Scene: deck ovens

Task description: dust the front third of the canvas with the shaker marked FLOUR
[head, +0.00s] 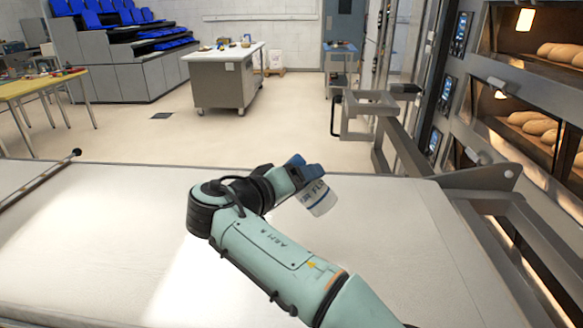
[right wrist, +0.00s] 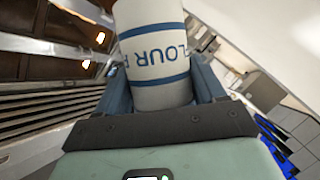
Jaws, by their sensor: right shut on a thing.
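The shaker (head: 320,203) is a white cylinder with blue bands and blue letters reading FLOU in the head view. It is large in the right wrist view (right wrist: 153,50). My right gripper (head: 306,172) is shut on it, with a blue finger on each side in the right wrist view (right wrist: 162,85). The shaker hangs tilted above the far part of the canvas; its height is hard to judge. The pale canvas (head: 95,245) fills the lower head view, partly hidden by my right arm. A bright patch lies on it; I cannot tell light from flour. My left gripper is out of view.
A deck oven (head: 480,100) with lit loaves stands at the right. Grey metal framing (head: 400,145) runs along the canvas's right side. A dark rod (head: 40,180) lies at the far left edge. A grey worktable (head: 222,80) stands beyond open floor.

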